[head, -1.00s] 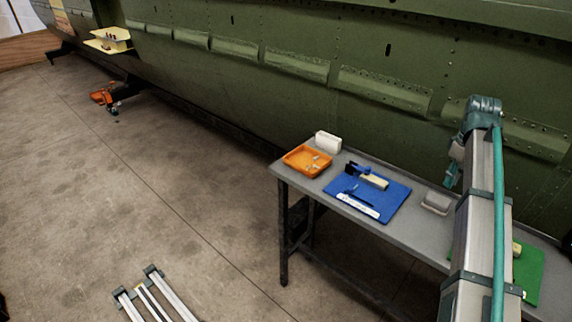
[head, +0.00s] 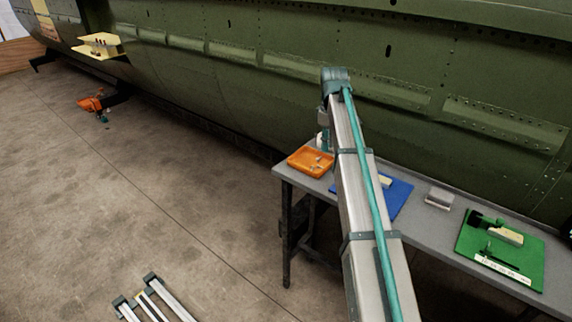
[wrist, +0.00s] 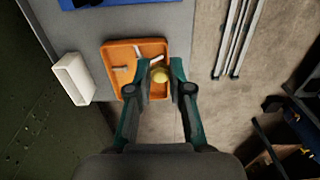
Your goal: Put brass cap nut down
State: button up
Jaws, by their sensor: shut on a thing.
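The brass cap nut (wrist: 159,76) is a small round yellow piece between the fingertips of my gripper (wrist: 160,71) in the wrist view. My gripper is shut on it. An orange tray (wrist: 109,56) lies below, and the nut overlaps the tray's edge in this view. How high the nut is above the tray I cannot tell. In the head view the orange tray (head: 297,164) sits at the left end of the grey table. The nut cannot be made out there, as my arm stands in front of that part of the table.
Small pale pieces (wrist: 120,68) lie in the tray. A white block-like holder (wrist: 73,78) stands beside it. A blue mat (head: 400,198), a small grey box (head: 438,198) and a green mat (head: 500,280) lie further right on the grey table (head: 423,225). The green fuselage (head: 220,90) rises behind.

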jog(key=w+a, duration=0.1)
jog(key=p, duration=0.3)
send_over(309, 158)
jog(key=s, duration=0.1)
notch_tip(309, 158, down, 8)
jog(key=shift+d, duration=0.1)
jog(key=shift+w+f+p, duration=0.45)
jog(key=shift+w+f, duration=0.2)
jog(key=shift+f, duration=0.25)
jog(key=shift+f+p, duration=0.3)
jog(key=shift+f, duration=1.3)
jog(key=shift+f, duration=0.1)
jog(key=o, duration=0.5)
jog(key=shift+o, duration=0.2)
